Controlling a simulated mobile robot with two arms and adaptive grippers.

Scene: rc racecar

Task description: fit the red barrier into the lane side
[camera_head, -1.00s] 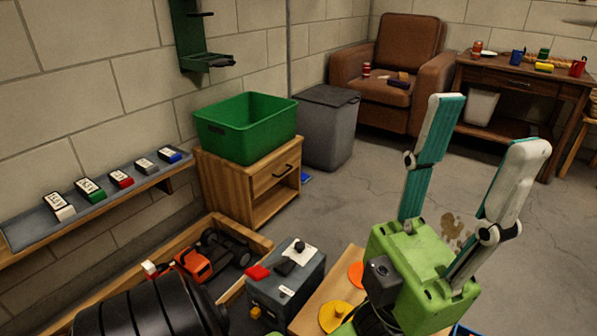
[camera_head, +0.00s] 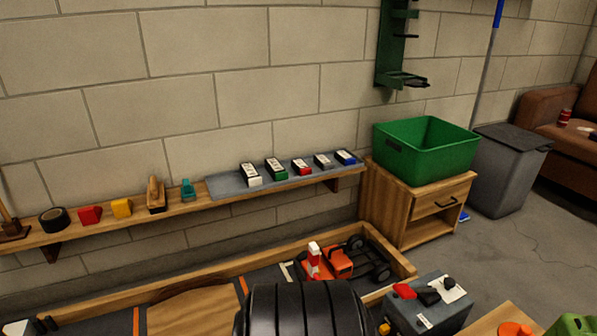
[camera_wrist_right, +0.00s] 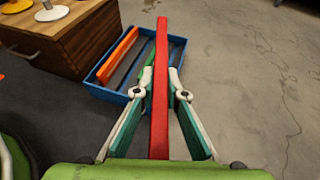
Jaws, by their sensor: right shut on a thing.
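The red barrier (camera_wrist_right: 160,95) is a long, straight red bar in the right wrist view. My right gripper (camera_wrist_right: 160,85) is shut on it, with one finger on each side. The bar points away from the gripper, above the blue tray and floor. In the head view, the wood-edged lane (camera_head: 150,290) runs along the wall at the bottom. An orange car (camera_head: 342,263) stands at its right end. A dark ribbed shape hides part of the lane. My left gripper is not in view.
A blue tray (camera_wrist_right: 92,78) holding an orange bar (camera_wrist_right: 118,55) and a green bar lies beside a wooden cabinet (camera_wrist_right: 75,45). A grey toolbox (camera_head: 430,308) stands by the lane's right end. A green bin (camera_head: 425,145) sits on a cabinet.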

